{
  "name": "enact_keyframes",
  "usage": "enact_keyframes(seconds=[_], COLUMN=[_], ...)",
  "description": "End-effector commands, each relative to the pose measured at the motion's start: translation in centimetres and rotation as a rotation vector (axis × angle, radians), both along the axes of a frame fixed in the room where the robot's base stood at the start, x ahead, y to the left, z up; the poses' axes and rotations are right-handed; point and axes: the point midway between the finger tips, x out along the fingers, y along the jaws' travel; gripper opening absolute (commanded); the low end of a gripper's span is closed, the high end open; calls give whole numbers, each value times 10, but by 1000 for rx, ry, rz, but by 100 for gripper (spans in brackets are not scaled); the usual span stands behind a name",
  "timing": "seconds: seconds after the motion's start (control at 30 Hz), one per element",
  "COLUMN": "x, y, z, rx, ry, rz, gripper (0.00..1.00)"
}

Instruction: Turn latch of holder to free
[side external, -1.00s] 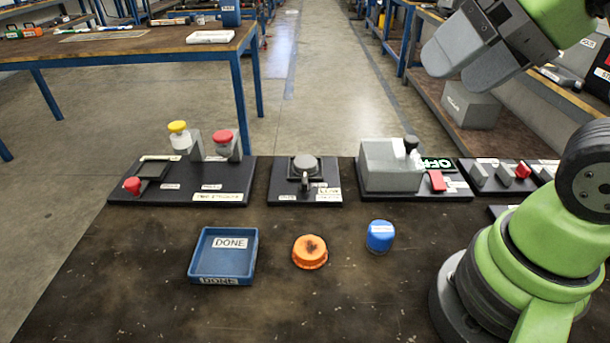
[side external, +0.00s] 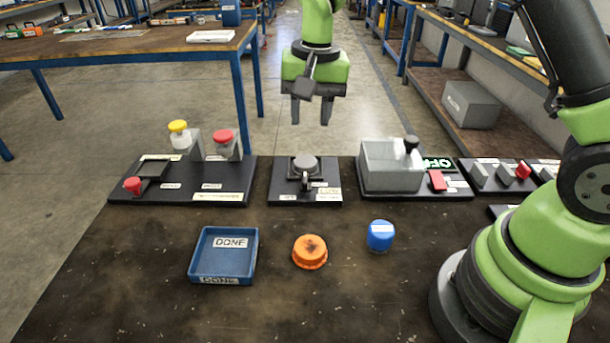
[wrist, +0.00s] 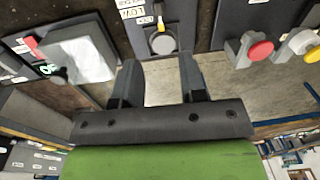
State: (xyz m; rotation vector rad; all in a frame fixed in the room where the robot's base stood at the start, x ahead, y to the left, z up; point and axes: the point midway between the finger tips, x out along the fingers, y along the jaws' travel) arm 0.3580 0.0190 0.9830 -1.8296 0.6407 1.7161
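My gripper (side external: 310,116) points down, open and empty, in the air behind the middle black panel (side external: 326,201). In the wrist view its two fingers (wrist: 158,68) are well apart. The middle panel carries a grey disc (side external: 305,163) with a small lever in front, and a LOW label. In the wrist view the disc (wrist: 163,43) lies beyond the fingertips, with a yellow-marked lever. The left panel (side external: 228,187) has a yellow-capped item (side external: 179,130), a red-topped item (side external: 224,138) and a red knob (side external: 132,185). I cannot tell which part is the holder's latch; labels are too small.
A grey box (side external: 388,170) with a red switch (side external: 437,181) and OFF sign stands right of the middle panel. A blue DONE tray (side external: 245,263), an orange cap (side external: 310,252) and a blue-capped jar (side external: 380,236) stand in front.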

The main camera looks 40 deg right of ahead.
Motion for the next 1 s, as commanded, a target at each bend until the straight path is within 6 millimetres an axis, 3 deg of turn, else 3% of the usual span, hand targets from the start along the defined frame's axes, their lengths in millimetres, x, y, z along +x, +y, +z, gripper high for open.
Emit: enact_keyframes(seconds=[0.03,0.1,0.37,0.7,1.0], x=[5,10,14,13,14], y=[0,0,-1,-1,-1], z=[-16,-31,-57,-118,-145], rx=[-7,-14,-23,-23,-24], ry=[28,51,77,79,74], rz=[-13,-29,-48,-48,-48], gripper=[38,38,38,38,38])
